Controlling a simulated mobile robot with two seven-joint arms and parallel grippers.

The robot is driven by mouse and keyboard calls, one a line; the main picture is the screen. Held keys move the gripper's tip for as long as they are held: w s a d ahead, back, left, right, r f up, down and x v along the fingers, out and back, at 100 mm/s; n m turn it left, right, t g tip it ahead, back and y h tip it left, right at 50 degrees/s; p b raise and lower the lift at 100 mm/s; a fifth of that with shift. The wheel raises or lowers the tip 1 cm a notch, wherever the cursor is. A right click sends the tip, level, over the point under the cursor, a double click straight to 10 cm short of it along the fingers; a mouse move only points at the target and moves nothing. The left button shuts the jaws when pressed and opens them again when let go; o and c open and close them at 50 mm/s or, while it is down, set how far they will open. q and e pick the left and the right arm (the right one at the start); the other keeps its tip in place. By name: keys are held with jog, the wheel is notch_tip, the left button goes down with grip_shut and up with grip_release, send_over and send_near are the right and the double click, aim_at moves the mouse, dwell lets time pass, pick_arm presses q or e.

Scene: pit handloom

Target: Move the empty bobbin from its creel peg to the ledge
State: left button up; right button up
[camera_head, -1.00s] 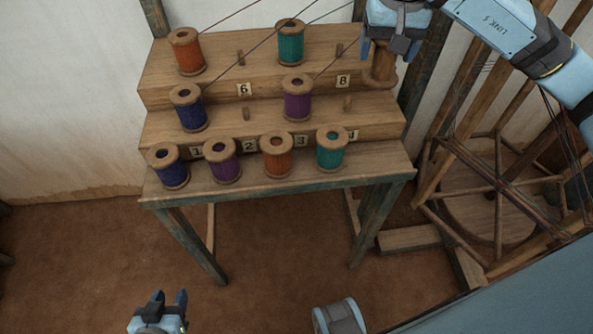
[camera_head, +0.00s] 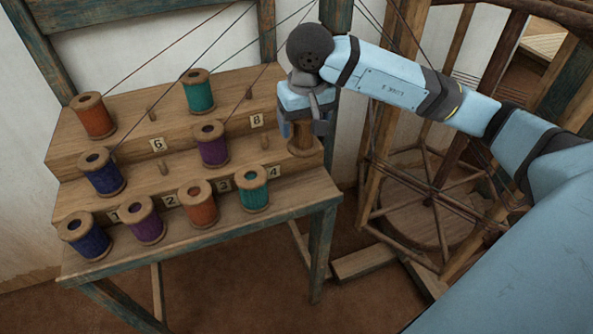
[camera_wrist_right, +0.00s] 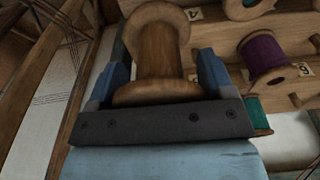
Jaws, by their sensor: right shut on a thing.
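The empty bobbin (camera_head: 303,139) is bare wood with no thread. My right gripper (camera_head: 304,128) is shut on it from above, at the right end of the stepped creel (camera_head: 100,187). In the right wrist view the bobbin (camera_wrist_right: 160,50) stands between the two blue fingers of the right gripper (camera_wrist_right: 158,85). Whether its lower end still touches a peg or step is hard to tell. No ledge can be clearly identified. My left gripper is out of view.
Several full bobbins stand on the creel, among them a purple one (camera_head: 211,144) and a teal one (camera_head: 253,189) near the empty bobbin. Threads rise from some of them. A wooden reel frame (camera_head: 440,200) stands to the right. Bare floor lies in front.

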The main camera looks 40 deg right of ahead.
notch_tip(320, 180, down, 13)
jog(key=shift+r+b, duration=0.2)
jog(key=shift+b, duration=0.3)
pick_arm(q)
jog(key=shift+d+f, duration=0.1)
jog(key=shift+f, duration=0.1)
pick_arm(e)
jog(key=shift+f, duration=0.4)
jog(key=shift+f, duration=0.15)
jog(key=o, duration=0.9)
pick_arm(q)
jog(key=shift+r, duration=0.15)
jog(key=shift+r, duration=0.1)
